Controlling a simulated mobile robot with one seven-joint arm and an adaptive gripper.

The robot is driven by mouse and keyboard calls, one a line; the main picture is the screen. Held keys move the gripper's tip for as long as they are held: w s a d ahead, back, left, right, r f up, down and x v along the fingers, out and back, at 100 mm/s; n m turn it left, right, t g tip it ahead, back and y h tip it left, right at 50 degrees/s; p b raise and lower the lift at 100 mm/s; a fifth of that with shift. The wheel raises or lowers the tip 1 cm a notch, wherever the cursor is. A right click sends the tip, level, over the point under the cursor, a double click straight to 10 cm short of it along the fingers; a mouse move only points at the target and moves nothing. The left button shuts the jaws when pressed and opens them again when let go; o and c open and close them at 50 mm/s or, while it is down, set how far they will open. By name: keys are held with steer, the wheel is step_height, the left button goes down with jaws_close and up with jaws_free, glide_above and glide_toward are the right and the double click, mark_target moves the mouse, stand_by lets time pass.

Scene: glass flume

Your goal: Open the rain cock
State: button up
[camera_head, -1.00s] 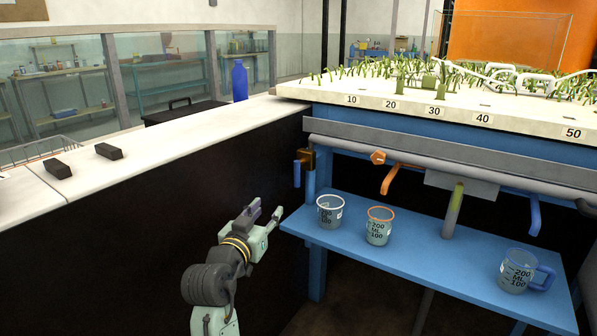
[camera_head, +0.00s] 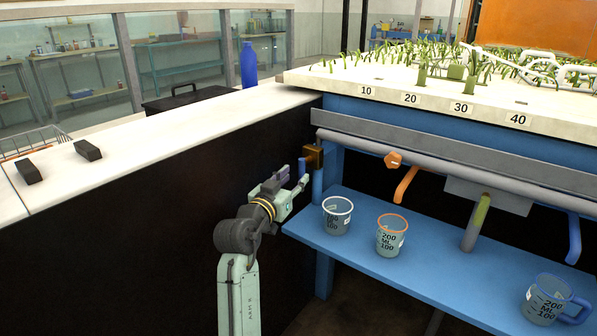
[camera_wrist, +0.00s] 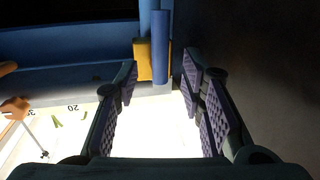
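A brass valve body (camera_head: 313,157) with a short blue lever (camera_head: 302,167) sits at the left end of the pipe under the bench. No readable label names it as the rain cock. My gripper (camera_head: 282,183) is just left of the lever in the head view. In the wrist view my gripper (camera_wrist: 159,76) is open, with a finger on each side. The blue lever (camera_wrist: 162,48) hangs ahead between the fingertips, with the yellowish valve body (camera_wrist: 142,62) beside it. The lever appears close to the fingertips, and I see no grip on it.
An orange cock (camera_head: 393,160) and a blue cock handle (camera_head: 574,238) hang further right along the pipe. A white-rimmed beaker (camera_head: 337,217), an orange-rimmed beaker (camera_head: 391,237) and a blue-handled jug (camera_head: 547,301) stand on the blue shelf (camera_head: 355,252). A dark-sided counter (camera_head: 150,215) bounds the left.

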mark_target(300, 171)
steer(key=shift+x, duration=1.7)
jaws_close()
